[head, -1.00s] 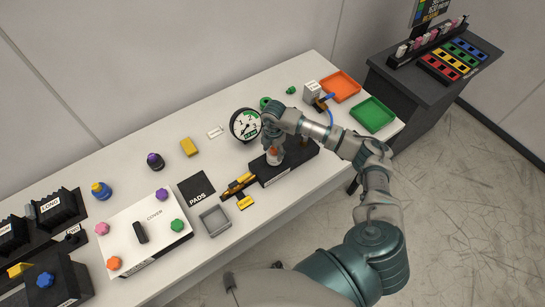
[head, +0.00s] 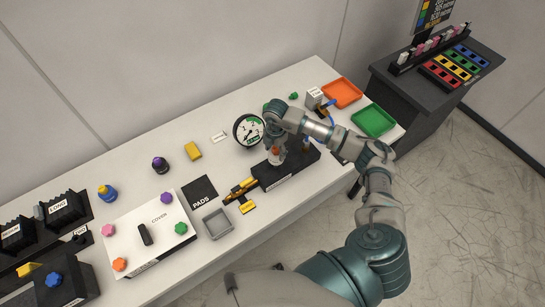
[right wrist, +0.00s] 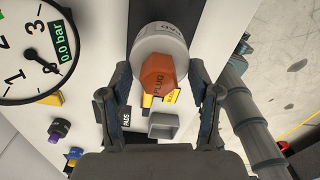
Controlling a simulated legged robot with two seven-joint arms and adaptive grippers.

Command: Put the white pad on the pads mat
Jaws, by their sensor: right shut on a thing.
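The pads mat (head: 200,192) is a flat black square lettered PADS, bare, left of centre on the table. It also shows small in the right wrist view (right wrist: 126,117). My right gripper (head: 276,153) is over the black fixture (head: 290,170). In the right wrist view its two fingers (right wrist: 160,82) close on a white round piece (right wrist: 165,38), whose lettering looks like PAD. An orange hexagonal plug (right wrist: 157,74) lettered PLUG sits on its near face. I cannot tell whether the white piece touches the fixture. My left gripper is out of view.
A round gauge (head: 248,130) stands just behind my right gripper. A grey open box (head: 217,223) and a white cover (head: 151,232) with coloured knobs are near the mat. A yellow block (head: 193,151) lies behind it. Orange (head: 342,93) and green (head: 374,120) trays are right.

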